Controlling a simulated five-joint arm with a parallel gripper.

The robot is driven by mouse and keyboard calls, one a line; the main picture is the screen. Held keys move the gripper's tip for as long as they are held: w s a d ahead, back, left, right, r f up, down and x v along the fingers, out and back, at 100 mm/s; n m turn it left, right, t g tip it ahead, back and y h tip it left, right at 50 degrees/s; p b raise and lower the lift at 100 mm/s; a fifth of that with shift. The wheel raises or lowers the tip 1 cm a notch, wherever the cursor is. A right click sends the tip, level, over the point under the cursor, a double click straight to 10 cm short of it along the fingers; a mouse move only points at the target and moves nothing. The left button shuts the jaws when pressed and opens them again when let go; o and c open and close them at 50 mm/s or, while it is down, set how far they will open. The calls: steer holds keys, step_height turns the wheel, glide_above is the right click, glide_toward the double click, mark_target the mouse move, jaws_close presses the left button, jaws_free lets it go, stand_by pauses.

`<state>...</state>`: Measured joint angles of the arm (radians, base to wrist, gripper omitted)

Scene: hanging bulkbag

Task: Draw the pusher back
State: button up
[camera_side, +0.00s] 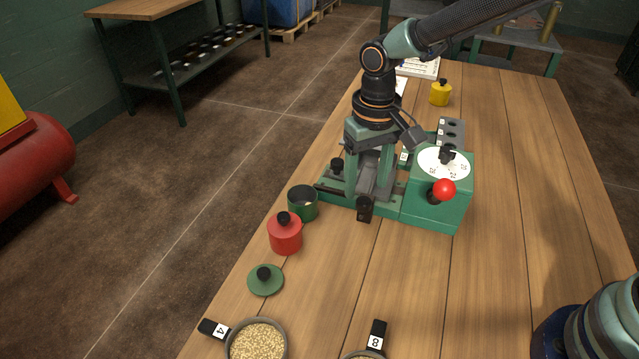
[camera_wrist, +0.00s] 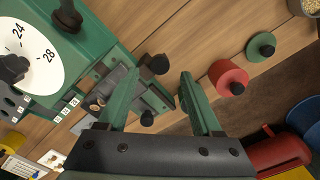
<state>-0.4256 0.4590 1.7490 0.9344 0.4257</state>
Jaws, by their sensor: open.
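The green fixture (camera_side: 437,207) has a white dial, a red ball knob and a low green base with a grey slide (camera_side: 371,188) on its left. A black knob (camera_side: 365,209) stands at the slide's near side and another (camera_side: 337,165) at its far left. In the wrist view the near knob (camera_wrist: 159,64) and the other knob (camera_wrist: 147,118) both show between my fingers. I cannot tell which part is the pusher. My gripper (camera_side: 368,187) points down over the slide, open; in the wrist view its green fingers (camera_wrist: 158,76) stand apart, with no grip visible.
Left of the base are a green cup (camera_side: 303,204), a red weight (camera_side: 285,234) and a green lid (camera_side: 265,280). Pans of grain (camera_side: 256,343) lie at the near edge. A yellow weight (camera_side: 440,93) stands behind. The wooden bench (camera_side: 530,200) is clear right of the fixture.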

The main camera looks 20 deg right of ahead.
mark_target(364, 200)
steer(key=shift+f, duration=1.9)
jaws_close()
steer(key=shift+r, duration=0.1)
